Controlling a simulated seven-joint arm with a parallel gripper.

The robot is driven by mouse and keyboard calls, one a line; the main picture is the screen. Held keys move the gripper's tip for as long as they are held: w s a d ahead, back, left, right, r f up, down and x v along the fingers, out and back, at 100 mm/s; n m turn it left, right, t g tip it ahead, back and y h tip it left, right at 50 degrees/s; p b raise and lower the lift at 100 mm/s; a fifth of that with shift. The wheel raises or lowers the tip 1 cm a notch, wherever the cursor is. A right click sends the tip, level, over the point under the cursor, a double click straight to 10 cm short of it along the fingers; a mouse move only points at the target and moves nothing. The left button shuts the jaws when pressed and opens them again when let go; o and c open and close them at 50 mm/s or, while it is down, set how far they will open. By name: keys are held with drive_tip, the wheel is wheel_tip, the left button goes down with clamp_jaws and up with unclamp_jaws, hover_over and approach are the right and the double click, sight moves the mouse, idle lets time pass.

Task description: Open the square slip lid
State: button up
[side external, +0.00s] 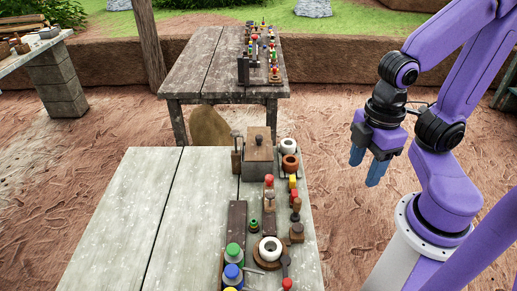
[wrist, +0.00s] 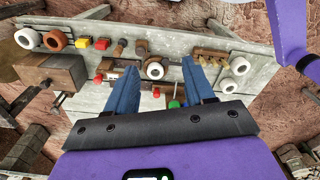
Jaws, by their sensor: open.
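A square brown box (side external: 259,165) stands at the far end of the near table. Its square lid (side external: 259,150) has a small knob on top and appears to sit closed on it. My gripper (side external: 366,168) hangs above the ground to the right of the table, well apart from the box. Its blue fingers (wrist: 160,70) are spread and empty, pointing across the table of small items in the wrist view.
The near table (side external: 120,220) has a clear left side. Along its right side stand white and orange ring-like pots (side external: 290,162), several small coloured pieces, a round dish with a white ring (side external: 270,248), and green- and blue-capped jars (side external: 233,251). A second table (side external: 200,65) stands behind.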

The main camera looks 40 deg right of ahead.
drive_tip(key=w+a+r+m, duration=0.2)
drive_tip(key=w+a, duration=0.2)
drive_tip(key=w, duration=0.7)
drive_tip(key=m, duration=0.4)
hover_over(259, 136)
wheel_tip(259, 136, down, 4)
drive_tip(key=r, duration=0.1)
wheel_tip(259, 136, down, 17)
drive_tip(key=shift+f, duration=0.1)
drive_tip(key=shift+c, duration=0.3)
clamp_jaws()
